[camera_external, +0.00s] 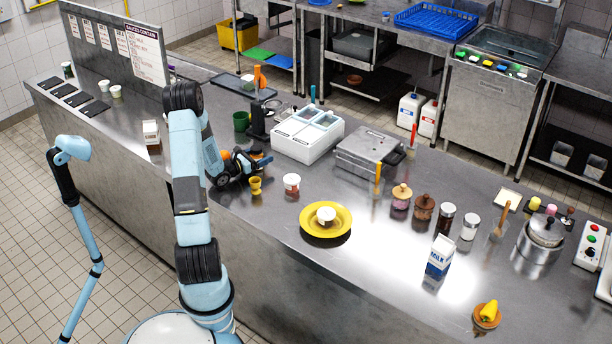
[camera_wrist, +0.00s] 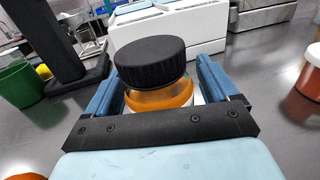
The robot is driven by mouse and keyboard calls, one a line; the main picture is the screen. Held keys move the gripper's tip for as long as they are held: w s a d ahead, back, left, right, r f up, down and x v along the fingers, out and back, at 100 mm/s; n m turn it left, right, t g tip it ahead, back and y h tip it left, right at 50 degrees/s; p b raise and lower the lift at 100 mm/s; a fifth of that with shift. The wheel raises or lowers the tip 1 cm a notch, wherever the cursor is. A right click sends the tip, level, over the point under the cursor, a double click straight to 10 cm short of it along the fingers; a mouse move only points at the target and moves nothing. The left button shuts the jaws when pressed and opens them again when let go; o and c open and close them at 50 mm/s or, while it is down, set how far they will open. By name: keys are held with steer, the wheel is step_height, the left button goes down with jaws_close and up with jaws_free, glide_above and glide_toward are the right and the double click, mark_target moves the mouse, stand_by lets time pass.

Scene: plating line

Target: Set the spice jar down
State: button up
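The spice jar (camera_wrist: 152,68) has a ribbed black lid and orange contents showing through its clear side. In the wrist view it sits between the two blue fingers of my gripper (camera_wrist: 160,97), which appear closed on its sides. The lower part of the jar is hidden behind the gripper's black front plate, so I cannot tell whether its base touches the counter. The jar is hard to make out there among the dark gripper parts.
A white container unit (camera_external: 300,142) is behind. A yellow plate (camera_external: 341,232) is to the right.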

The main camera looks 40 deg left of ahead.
steer(key=shift+o, duration=0.2)
steer(key=shift+r, duration=0.15)
steer(key=v, duration=1.2)
steer(key=shift+s, duration=0.1)
steer(key=s+d+r+m+g+h, duration=0.2)
steer(key=d+r+m+g, duration=0.3)
steer(key=d, duration=0.4)
steer(key=s+d+r+m+g+h, duration=0.2)
steer(key=d+r+m+g, duration=0.1)
steer(key=d+m, duration=0.5)
steer(key=s+d+r+m+g+h, duration=0.2)
steer(key=d+r+m+g+h, duration=0.15)
steer(key=d, duration=0.65)
steer(key=s+d+r+m+g+y, duration=0.3)
steer(key=s+d+m+g+y, duration=0.15)
steer(key=s+m, duration=0.4)
steer(key=s+a+r+m+t+y, duration=0.2)
steer(key=s+r+m+t+y, duration=0.2)
steer(key=s+r+m+y, duration=0.3)
steer(key=shift+s+a+m, duration=0.25)
steer(key=shift+s+m, duration=0.2)
steer(key=shift+m, duration=0.15)
